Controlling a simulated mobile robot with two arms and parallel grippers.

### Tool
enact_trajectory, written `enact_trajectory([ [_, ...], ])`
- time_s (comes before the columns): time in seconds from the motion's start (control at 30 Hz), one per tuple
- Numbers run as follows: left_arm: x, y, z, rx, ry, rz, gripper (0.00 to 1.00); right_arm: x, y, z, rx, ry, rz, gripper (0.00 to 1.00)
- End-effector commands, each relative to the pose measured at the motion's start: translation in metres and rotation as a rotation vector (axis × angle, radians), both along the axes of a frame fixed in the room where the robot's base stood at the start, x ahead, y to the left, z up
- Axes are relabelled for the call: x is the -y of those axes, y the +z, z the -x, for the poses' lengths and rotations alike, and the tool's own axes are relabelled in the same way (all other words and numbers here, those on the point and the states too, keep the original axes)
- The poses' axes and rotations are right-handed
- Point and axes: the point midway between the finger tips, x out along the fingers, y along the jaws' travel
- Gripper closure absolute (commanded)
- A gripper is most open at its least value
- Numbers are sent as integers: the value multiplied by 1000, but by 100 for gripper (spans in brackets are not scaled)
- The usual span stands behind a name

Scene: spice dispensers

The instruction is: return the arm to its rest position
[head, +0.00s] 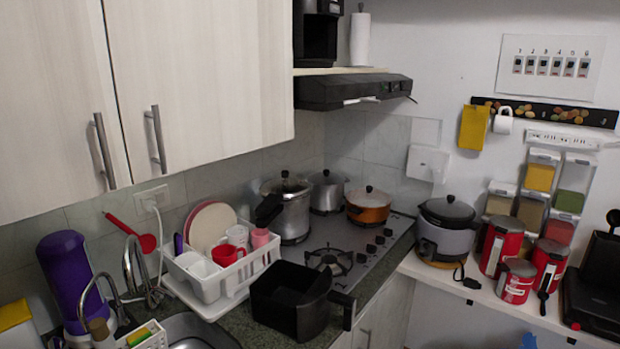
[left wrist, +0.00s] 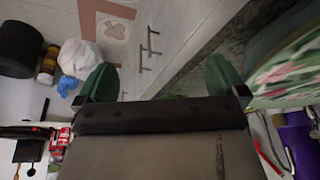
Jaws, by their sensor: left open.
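My left gripper (left wrist: 162,80) shows in the left wrist view, with its two green fingertips spread wide apart. Nothing is held between the fingers. Beyond them are a pale cabinet front with metal handles (left wrist: 147,48) and a strip of floor. Neither gripper nor arm shows in the head view. My right gripper is in neither view.
In the head view, a black open bin (head: 290,306) sits at the counter's front edge beside the white dish rack (head: 213,287). Pots stand around the stove (head: 350,250). Red canisters (head: 501,243) and wall-mounted spice dispensers (head: 540,175) are at right.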

Motion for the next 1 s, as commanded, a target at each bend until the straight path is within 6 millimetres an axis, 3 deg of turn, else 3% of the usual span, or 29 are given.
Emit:
enact_trajectory([
  [0.03, 2, -16, -5, -10, -3, 2, 0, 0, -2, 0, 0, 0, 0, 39],
  [0.37, 5, -106, -18, -45, -8, 3, 0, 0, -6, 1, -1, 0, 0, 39],
  [0.57, 5, -199, -11, -84, -14, 1, 0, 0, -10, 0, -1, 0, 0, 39],
  [0.77, 1, -294, 21, -125, -21, -4, 0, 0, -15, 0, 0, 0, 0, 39],
  [1.0, -10, -384, 87, -173, -33, -10, 0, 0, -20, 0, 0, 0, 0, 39],
])
